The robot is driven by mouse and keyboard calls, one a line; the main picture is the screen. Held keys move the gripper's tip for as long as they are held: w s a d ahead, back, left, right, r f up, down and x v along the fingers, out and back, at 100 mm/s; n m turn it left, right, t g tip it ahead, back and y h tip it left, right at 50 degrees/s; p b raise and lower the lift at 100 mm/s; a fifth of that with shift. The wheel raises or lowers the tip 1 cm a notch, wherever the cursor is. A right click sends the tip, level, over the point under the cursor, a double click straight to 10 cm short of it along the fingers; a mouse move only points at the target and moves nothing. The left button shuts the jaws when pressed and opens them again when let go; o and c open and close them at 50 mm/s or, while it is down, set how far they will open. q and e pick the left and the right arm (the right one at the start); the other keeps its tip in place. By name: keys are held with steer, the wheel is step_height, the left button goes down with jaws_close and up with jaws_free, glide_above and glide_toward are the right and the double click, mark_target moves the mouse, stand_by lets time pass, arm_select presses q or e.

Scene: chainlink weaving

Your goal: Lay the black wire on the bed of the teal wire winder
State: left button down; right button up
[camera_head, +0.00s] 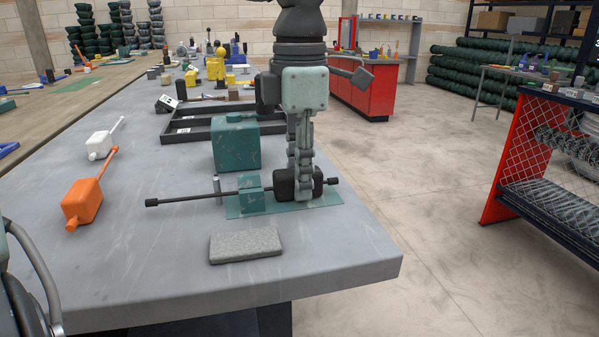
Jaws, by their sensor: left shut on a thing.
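The black wire (190,199) is a thin dark rod with a small knob at each end and a thick black block (284,185) on its right part. It lies nearly level across the picture. My left gripper (304,190) comes down from above and is shut on the black wire at the thick block. The teal wire winder (236,147) has a tall block at the back, a small teal block (250,202) in front and a flat teal plate (325,198). The wire crosses the small block; whether it touches is unclear. My right gripper is not in view.
A grey slab (245,246) lies in front of the winder. A small metal post (217,190) stands beside the wire. An orange tool (84,202) and a white tool (99,145) lie to the left. A dark frame tray (185,134) is behind. The table's right edge is close.

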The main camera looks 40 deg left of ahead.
arm_select(q)
steer(key=shift+f, duration=0.15)
steer(key=c, duration=1.1)
jaws_free()
steer(key=shift+c, duration=0.2)
step_height(320, 180, up, 12)
